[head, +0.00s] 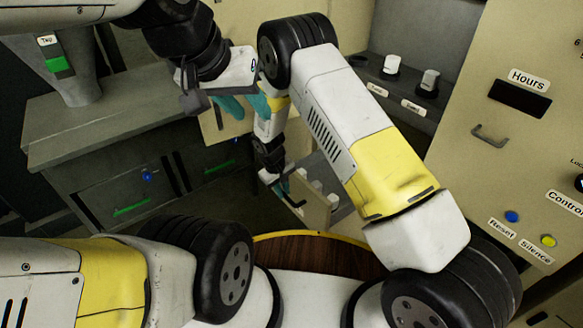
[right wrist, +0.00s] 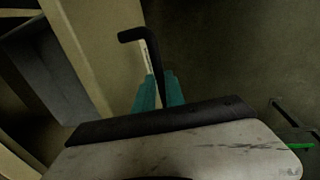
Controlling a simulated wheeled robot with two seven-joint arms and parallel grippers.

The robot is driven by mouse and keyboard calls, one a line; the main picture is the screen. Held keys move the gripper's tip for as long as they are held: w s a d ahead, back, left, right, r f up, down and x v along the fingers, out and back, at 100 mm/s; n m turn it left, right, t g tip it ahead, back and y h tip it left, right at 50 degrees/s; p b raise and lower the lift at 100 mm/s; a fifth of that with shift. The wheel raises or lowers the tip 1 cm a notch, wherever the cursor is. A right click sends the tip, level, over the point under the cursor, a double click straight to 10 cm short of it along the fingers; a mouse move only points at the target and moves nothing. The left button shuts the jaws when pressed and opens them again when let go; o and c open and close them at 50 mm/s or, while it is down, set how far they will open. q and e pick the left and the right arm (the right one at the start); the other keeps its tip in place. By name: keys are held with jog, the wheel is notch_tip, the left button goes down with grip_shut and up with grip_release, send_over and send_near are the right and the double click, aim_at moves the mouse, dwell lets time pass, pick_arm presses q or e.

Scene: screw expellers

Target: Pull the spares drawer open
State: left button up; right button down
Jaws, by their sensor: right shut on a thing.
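The drawer that I take for the spares drawer has a beige front (head: 316,208) low in the middle of the head view. It stands out from the cabinet, and pale items (head: 312,180) show inside. Its label is not readable. My right gripper (head: 282,187) is at this front. In the right wrist view its teal fingers (right wrist: 158,92) are shut on the dark bar handle (right wrist: 150,48), beside the beige front (right wrist: 85,40). My left gripper (head: 244,106) is higher and to the left, with its teal fingers apart and nothing seen between them.
A grey cabinet (head: 110,135) with blue and green marks stands at left. A beige control panel (head: 500,130) with an "Hours" window and buttons stands at right. A shelf (head: 400,105) with white-capped knobs is behind my right arm. A brown round surface (head: 320,255) lies close in front.

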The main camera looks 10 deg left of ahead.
jog(key=c, duration=1.4)
grip_release()
jog(key=shift+r, duration=0.1)
notch_tip(320, 180, up, 8)
jog(key=s+a, duration=0.1)
jog(key=shift+f, duration=0.25)
